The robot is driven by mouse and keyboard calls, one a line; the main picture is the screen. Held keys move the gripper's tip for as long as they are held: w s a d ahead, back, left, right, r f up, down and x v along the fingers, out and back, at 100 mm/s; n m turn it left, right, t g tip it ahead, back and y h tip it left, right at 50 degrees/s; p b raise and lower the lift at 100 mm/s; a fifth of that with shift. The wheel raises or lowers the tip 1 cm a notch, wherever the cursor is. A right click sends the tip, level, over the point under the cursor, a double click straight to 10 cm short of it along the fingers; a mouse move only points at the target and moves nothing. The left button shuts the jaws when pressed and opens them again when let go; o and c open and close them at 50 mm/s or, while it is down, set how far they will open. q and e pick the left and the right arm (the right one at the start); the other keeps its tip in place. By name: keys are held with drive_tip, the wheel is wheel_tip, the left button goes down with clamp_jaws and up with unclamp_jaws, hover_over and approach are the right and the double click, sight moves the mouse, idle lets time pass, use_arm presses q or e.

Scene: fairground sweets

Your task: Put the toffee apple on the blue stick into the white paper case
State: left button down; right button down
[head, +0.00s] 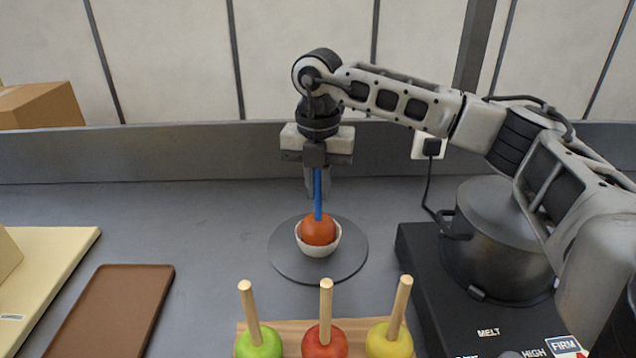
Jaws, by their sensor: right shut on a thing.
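The toffee apple (318,231) is orange-red, with a blue stick (318,197) standing upright from its top. Its lower part is inside the white paper case (318,251), whose rim shows around it; whether it rests on the bottom is hidden. My right gripper (317,184) points down from above and is shut on the upper part of the blue stick. The case stands on a round dark grey disc (286,262). My left gripper is not in view.
Green (259,344), red (325,342) and yellow (390,342) apples on wooden sticks stand in front on a wooden board. A metal pot (497,245) on a black heater is at the right. A brown mat (112,310) and cream board (55,270) lie left.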

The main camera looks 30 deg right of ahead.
drive_tip(key=shift+f, duration=0.1)
drive_tip(key=c, duration=1.4)
unclamp_jaws()
wheel_tip(320, 180, up, 16)
drive_tip(key=shift+p, duration=0.65)
